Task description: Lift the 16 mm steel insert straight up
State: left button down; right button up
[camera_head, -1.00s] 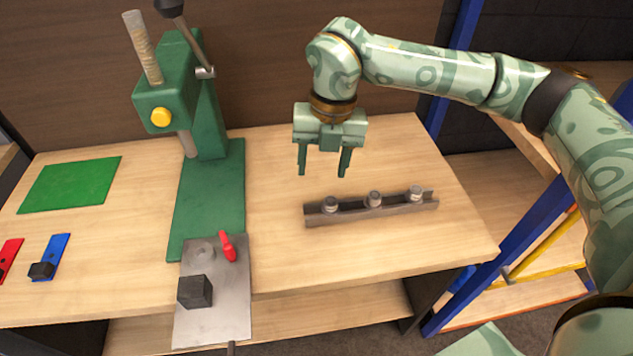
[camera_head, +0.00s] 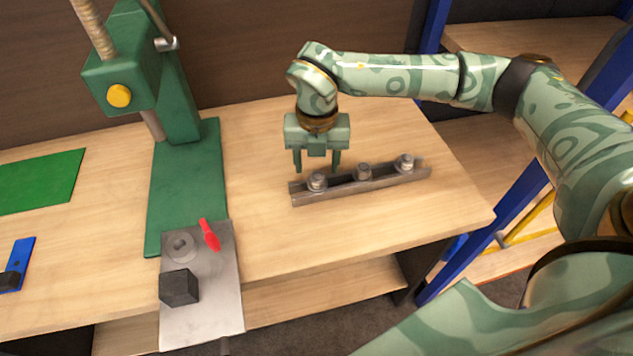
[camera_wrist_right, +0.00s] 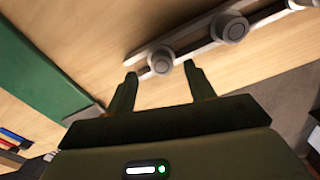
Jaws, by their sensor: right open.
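Three grey steel inserts stand upright in a dark metal rack (camera_head: 335,189) on the wooden bench: a left one (camera_head: 317,181), a middle one (camera_head: 363,172) and a right one (camera_head: 405,162). I cannot read which is the 16 mm one. My right gripper (camera_head: 316,168) is open and empty, pointing down, just above and behind the left insert. In the right wrist view the fingertips (camera_wrist_right: 160,72) point toward the nearest insert (camera_wrist_right: 161,61), which lies just ahead between them; another insert (camera_wrist_right: 232,28) is further right. My left gripper is not in view.
A green press (camera_head: 185,180) stands left of the rack. In front of its base a metal plate (camera_head: 215,310) carries a dark block (camera_head: 179,287), a round fitting (camera_head: 180,246) and a red handle (camera_head: 209,235). A green mat (camera_head: 40,181) lies far left. Bench right of the rack is clear.

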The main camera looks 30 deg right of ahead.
aim_at(318, 176)
notch_tip(318, 176, down, 4)
jog(key=shift+s+b, duration=0.1)
jog(key=shift+b, duration=0.4)
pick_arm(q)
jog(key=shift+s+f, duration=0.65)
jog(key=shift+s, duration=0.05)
pick_arm(e)
jog(key=shift+r, duration=0.15)
grip_shut()
